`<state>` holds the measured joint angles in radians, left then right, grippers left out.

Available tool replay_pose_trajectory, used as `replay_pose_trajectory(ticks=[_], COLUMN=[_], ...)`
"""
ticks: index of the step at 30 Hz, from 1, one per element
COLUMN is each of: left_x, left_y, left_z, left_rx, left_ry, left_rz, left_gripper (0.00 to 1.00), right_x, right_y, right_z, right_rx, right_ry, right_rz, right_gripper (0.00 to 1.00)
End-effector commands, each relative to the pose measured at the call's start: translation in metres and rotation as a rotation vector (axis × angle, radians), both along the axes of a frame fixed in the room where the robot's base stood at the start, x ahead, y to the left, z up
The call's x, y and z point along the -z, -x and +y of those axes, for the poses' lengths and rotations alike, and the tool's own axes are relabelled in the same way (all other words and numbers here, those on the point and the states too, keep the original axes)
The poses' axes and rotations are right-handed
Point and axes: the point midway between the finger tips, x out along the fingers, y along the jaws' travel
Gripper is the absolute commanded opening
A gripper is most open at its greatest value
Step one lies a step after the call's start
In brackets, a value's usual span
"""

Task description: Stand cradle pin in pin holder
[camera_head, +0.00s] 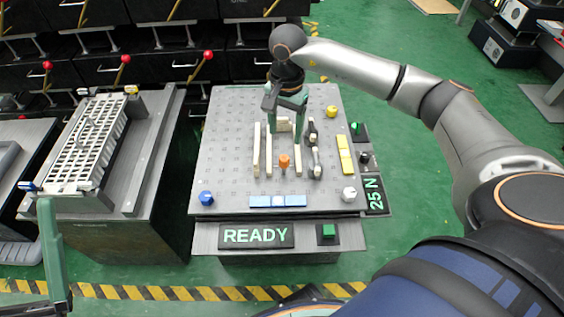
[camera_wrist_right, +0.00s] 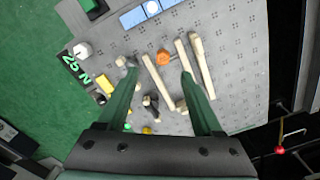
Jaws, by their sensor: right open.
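I cannot tell for sure which piece is the cradle pin or which is the pin holder. Pale, rod-like bars (camera_head: 256,150) stand or lie on the grey perforated plate (camera_head: 222,150); they also show in the wrist view (camera_wrist_right: 201,66). Dark-and-pale pieces (camera_head: 316,162) are to their right. An orange knob (camera_head: 284,162) sits among them. My right gripper (camera_head: 285,124) is open over the plate's far middle, its green fingers apart; in the wrist view (camera_wrist_right: 158,76) nothing is clearly held. One green finger of my left gripper (camera_head: 52,250) shows at the lower left.
A white grid rack (camera_head: 88,142) sits on a dark block at left. A blue knob (camera_head: 207,198), blue bar (camera_head: 278,201), yellow bar (camera_head: 345,155) and white knob (camera_head: 349,194) edge the plate. A READY display (camera_head: 256,236) and green button (camera_head: 328,232) are in front.

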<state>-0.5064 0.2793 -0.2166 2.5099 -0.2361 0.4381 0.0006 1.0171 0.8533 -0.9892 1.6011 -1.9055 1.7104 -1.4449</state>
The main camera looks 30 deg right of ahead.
Motion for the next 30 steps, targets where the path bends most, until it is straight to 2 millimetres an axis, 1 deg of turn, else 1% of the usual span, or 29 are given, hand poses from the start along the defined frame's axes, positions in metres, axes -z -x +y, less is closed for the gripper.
replay_pose_trajectory(ticks=[1,4,9,12,15,20,23,27,30], left_x=[0.001,0.005,0.013,0.017,0.020,0.023,0.030,0.041,0.045], left_y=[0.000,0.000,-0.001,-0.001,-0.001,-0.001,-0.001,-0.001,-0.002], left_z=[0.000,0.000,0.001,0.000,-0.001,-0.002,-0.003,-0.004,-0.004], left_rx=[0.000,0.002,0.007,0.014,0.023,0.030,0.035,0.044,0.048], left_ry=[0.000,0.004,0.012,0.014,0.015,0.019,0.024,0.032,0.033], left_rz=[-0.002,-0.003,-0.002,0.001,0.006,0.012,0.017,0.028,0.037], left_gripper=[0.85,0.85,0.85,0.85,0.85,0.85,0.85,0.85,0.85], right_x=[0.001,0.014,0.047,0.061,0.069,0.077,0.090,0.112,0.122], right_y=[-0.001,-0.002,-0.002,-0.002,-0.003,-0.004,-0.006,-0.010,-0.010], right_z=[-0.005,-0.007,-0.006,-0.006,-0.006,-0.005,-0.005,-0.005,-0.005], right_rx=[-0.002,-0.003,-0.003,-0.003,-0.003,-0.003,-0.001,-0.002,-0.002], right_ry=[0.017,0.025,0.021,0.021,0.020,0.019,0.019,0.019,0.019], right_rz=[-0.002,0.000,0.000,-0.002,-0.003,-0.002,-0.002,-0.001,-0.003], right_gripper=[0.68,0.68,0.68,0.68,0.68,0.68,0.68,0.68,0.68])
